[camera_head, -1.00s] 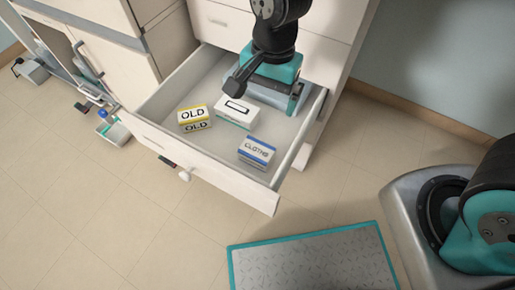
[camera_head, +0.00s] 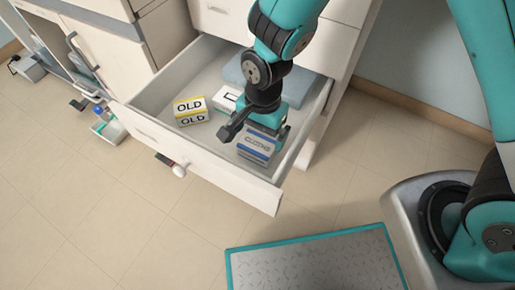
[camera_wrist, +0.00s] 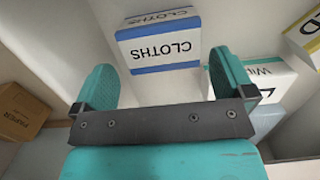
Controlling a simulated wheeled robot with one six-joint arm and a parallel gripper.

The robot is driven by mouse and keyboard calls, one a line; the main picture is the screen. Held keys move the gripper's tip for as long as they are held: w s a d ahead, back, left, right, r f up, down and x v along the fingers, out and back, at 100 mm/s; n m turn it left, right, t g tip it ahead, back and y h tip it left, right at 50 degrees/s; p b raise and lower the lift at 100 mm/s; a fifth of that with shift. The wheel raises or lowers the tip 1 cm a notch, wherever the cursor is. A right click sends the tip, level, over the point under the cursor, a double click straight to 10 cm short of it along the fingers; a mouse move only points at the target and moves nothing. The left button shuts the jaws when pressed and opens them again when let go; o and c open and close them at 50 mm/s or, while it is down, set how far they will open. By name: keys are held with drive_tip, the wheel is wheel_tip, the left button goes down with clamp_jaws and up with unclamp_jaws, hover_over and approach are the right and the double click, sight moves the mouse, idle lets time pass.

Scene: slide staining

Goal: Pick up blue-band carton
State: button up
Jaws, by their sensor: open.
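The blue-band carton (camera_head: 256,146), a white box marked CLOTHS, lies in the open drawer near its front right corner. In the head view its upper part is hidden by my gripper (camera_head: 264,122), which is just above it. In the wrist view the carton (camera_wrist: 158,48) shows its CLOTHS face and blue bands, ahead of the fingers and within the gap between them. My gripper (camera_wrist: 163,88) is open and empty, with one teal finger on each side.
A yellow-band OLD carton (camera_head: 190,111) and a white carton (camera_head: 225,98), partly hidden by my arm, lie left in the same drawer. A blue-grey item (camera_head: 298,88) is at the back. The drawer's front wall (camera_head: 205,166) stands close by. A brown box (camera_wrist: 20,112) shows in the wrist view.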

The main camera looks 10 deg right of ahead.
sight(258, 143)
drive_tip(key=f+b, duration=0.1)
drive_tip(key=f, duration=0.3)
drive_tip(key=shift+s+a+f+b, duration=0.15)
drive_tip(key=shift+s+a+b, duration=0.05)
drive_tip(key=shift+b, duration=0.2)
drive_tip(key=shift+c, duration=0.5)
drive_tip(key=c, duration=0.5)
drive_tip(key=shift+c, duration=0.2)
